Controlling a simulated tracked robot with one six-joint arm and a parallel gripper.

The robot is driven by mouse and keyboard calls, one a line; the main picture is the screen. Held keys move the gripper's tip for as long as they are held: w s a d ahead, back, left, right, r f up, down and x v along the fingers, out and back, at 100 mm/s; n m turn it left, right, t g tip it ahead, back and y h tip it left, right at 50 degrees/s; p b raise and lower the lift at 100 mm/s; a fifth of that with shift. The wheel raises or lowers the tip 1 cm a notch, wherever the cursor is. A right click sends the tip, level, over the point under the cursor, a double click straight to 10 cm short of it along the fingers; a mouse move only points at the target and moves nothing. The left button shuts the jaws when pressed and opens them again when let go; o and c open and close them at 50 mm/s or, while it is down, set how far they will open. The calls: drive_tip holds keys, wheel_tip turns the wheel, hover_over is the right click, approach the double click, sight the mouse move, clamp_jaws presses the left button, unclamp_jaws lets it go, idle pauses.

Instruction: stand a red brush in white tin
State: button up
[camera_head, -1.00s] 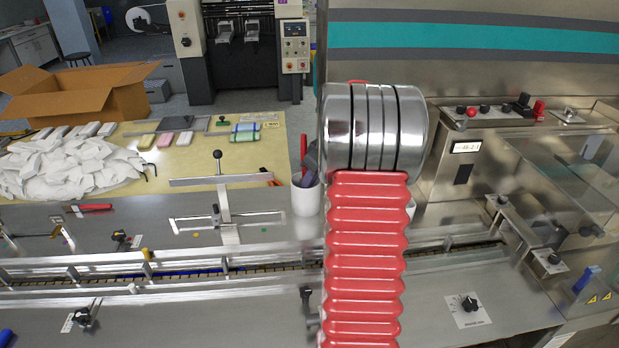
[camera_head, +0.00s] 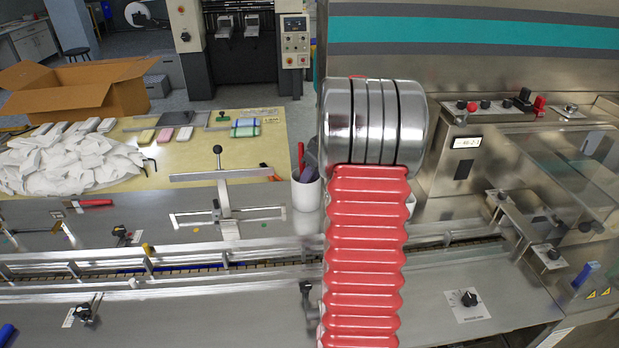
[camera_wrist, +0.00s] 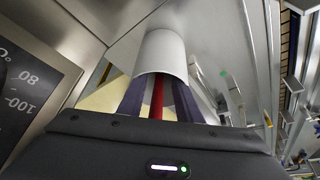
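A white tin (camera_head: 306,190) stands upright on the steel deck just left of my wrist. A red handle (camera_head: 301,157) sticks up from its mouth, with a purple strip and a dark grey part beside it. In the wrist view the white tin (camera_wrist: 162,52) is at the top centre. A red brush handle (camera_wrist: 157,98) runs from my gripper (camera_wrist: 158,112) to its mouth, between two purple strips that look like my fingers. I cannot tell whether they touch the handle. The handle's far end is hidden in the tin.
A second white edge (camera_head: 411,207) shows behind my arm, mostly hidden. A red-handled tool (camera_head: 92,203) lies on the deck at left. Guide rails (camera_head: 200,255) run across the front. Crumpled white wrappers (camera_head: 70,160) and a cardboard box (camera_head: 75,90) are at far left.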

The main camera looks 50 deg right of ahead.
drive_tip(key=v, duration=1.3)
drive_tip(key=shift+s+r, duration=0.15)
drive_tip(key=shift+r, duration=0.15)
drive_tip(key=shift+a, duration=0.1)
idle(0.8)
